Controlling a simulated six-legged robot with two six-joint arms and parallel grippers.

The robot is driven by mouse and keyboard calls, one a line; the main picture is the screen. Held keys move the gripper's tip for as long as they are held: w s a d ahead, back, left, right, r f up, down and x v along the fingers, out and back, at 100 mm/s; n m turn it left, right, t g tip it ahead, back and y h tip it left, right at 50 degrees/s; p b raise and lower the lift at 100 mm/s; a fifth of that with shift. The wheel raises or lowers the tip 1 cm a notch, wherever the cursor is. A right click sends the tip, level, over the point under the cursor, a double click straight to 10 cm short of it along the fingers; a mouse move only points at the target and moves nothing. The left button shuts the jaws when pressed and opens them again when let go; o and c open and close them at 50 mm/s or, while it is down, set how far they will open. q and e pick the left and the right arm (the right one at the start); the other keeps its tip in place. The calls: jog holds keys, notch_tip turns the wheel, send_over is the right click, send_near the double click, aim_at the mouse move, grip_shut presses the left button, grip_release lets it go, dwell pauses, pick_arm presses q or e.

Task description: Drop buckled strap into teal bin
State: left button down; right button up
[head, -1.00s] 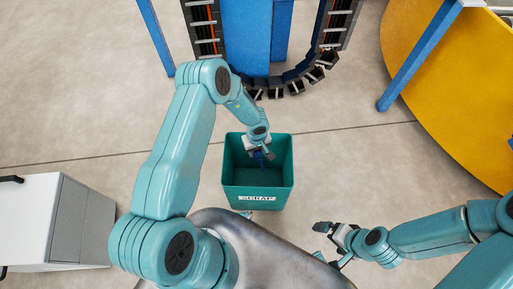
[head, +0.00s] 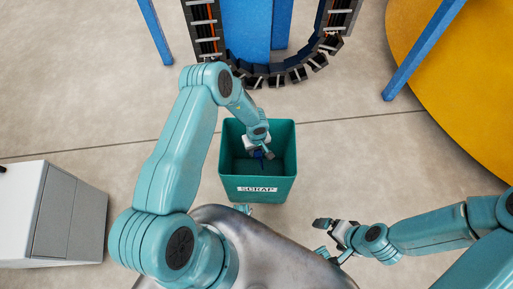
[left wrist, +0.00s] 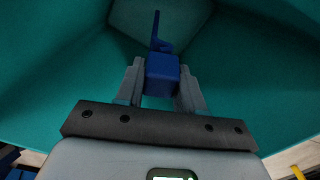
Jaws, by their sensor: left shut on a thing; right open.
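The teal bin (head: 258,196), with a SCRAP label on its front, stands on the floor in the middle of the head view. My left gripper (head: 261,154) is over the bin's opening, pointing down into it. In the left wrist view it (left wrist: 161,88) is shut on the blue buckled strap (left wrist: 162,72), with teal bin walls around it. The strap also shows small and dark blue in the head view (head: 262,158). How far it is above the bin floor I cannot tell. My right gripper (head: 325,238) is open and empty, right of the bin and nearer to me.
A grey-white cabinet (head: 60,215) stands at the left. A dark cable chain (head: 290,76) and blue posts (head: 420,50) are at the back. A yellow round platform (head: 470,110) is at the right. The floor around the bin is mostly clear.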

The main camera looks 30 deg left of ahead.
pick_arm(q)
jog(key=shift+f+b, duration=2.1)
jog(key=shift+f, duration=0.7)
jog(key=c, duration=0.6)
grip_release()
jog(key=shift+r, duration=0.1)
notch_tip(320, 180, up, 15)
jog(key=p, duration=0.5)
jog(key=shift+r, duration=0.15)
jog(key=s+d+r+m+h, duration=0.2)
jog(key=s+d+m, duration=0.35)
jog(key=s, duration=0.35)
jog(key=s+d+r+m+h, duration=0.2)
jog(key=s+d+m, duration=0.3)
jog(key=s, duration=0.4)
jog(key=r+p, duration=0.4)
jog(key=r+n+p, duration=0.1)
jog(key=r+p, duration=0.3)
jog(key=p, duration=0.1)
jog(key=d+r+n+p, duration=0.1)
jog(key=r+p, duration=0.3)
jog(key=shift+s+r+n, duration=0.15)
jog(key=shift+r+n, duration=0.1)
